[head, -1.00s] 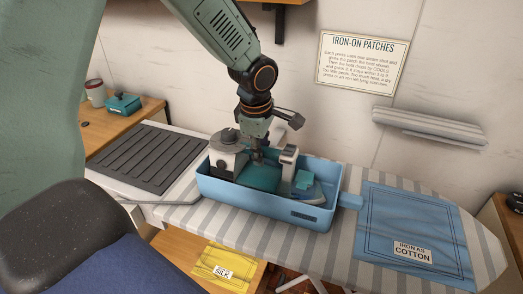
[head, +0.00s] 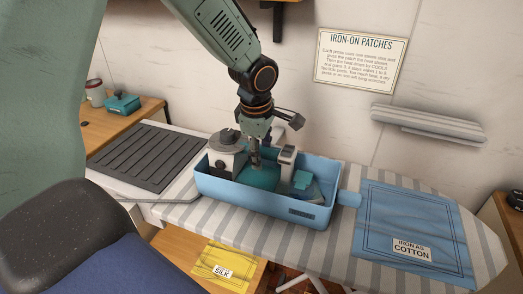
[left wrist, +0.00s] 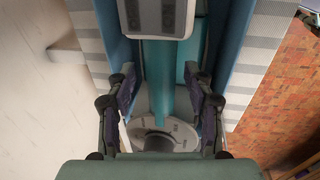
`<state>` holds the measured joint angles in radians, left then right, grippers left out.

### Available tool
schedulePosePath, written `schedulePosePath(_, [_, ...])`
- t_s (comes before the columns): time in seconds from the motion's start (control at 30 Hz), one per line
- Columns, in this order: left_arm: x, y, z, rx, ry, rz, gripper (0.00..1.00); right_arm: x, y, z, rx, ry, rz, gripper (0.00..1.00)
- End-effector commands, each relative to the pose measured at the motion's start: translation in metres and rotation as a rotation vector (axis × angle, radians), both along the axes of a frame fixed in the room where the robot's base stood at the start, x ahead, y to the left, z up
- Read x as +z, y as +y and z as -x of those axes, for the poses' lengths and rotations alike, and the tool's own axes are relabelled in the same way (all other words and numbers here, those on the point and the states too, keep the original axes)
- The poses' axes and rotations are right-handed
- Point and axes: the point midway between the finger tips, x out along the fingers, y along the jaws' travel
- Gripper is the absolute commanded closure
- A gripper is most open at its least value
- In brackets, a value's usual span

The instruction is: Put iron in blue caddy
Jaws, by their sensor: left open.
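The iron (head: 232,160), white and teal with a round grey dial, sits inside the blue caddy (head: 262,208) on the ironing board. My left gripper (head: 255,158) reaches down into the caddy from above. In the left wrist view its two open fingers (left wrist: 162,88) stand on either side of the teal handle (left wrist: 158,75), with a gap on both sides. The grey dial (left wrist: 163,135) shows below the handle, between the finger bases. The iron's underside is hidden by the caddy walls. My right gripper is not in view.
A dark ribbed rest pad (head: 147,155) lies left of the caddy. A blue cotton patch (head: 410,225) lies on the striped board (head: 330,245) to the right. A yellow silk cloth (head: 225,262) is below in front.

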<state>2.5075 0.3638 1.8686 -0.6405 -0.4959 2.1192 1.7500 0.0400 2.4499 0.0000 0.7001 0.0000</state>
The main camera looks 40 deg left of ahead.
Motion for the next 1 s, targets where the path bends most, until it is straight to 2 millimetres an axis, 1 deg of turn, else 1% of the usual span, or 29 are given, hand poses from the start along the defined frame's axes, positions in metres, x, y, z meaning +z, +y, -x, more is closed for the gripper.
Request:
schedulePosePath(0.17, [-0.001,0.000,0.002,0.000,0.007,0.001,0.48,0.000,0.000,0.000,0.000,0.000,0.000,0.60])
schedulePosePath(0.27, [0.006,-0.001,0.002,0.000,0.003,0.001,0.48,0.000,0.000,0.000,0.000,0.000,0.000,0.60])
schedulePosePath(0.37, [0.021,-0.001,0.004,0.000,-0.001,0.001,0.48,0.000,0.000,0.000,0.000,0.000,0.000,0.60])
schedulePosePath(0.6, [0.071,-0.004,0.013,0.000,-0.004,0.000,0.48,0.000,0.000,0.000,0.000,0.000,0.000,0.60])
schedulePosePath(0.7, [0.089,-0.004,0.017,0.000,-0.004,-0.001,0.48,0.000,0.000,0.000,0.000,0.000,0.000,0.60])
schedulePosePath(0.83, [0.106,-0.005,0.020,0.000,-0.002,0.000,0.48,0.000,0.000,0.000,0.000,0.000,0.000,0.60])
schedulePosePath(1.0, [0.117,-0.006,0.023,0.000,-0.001,0.000,0.48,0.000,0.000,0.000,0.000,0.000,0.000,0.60])
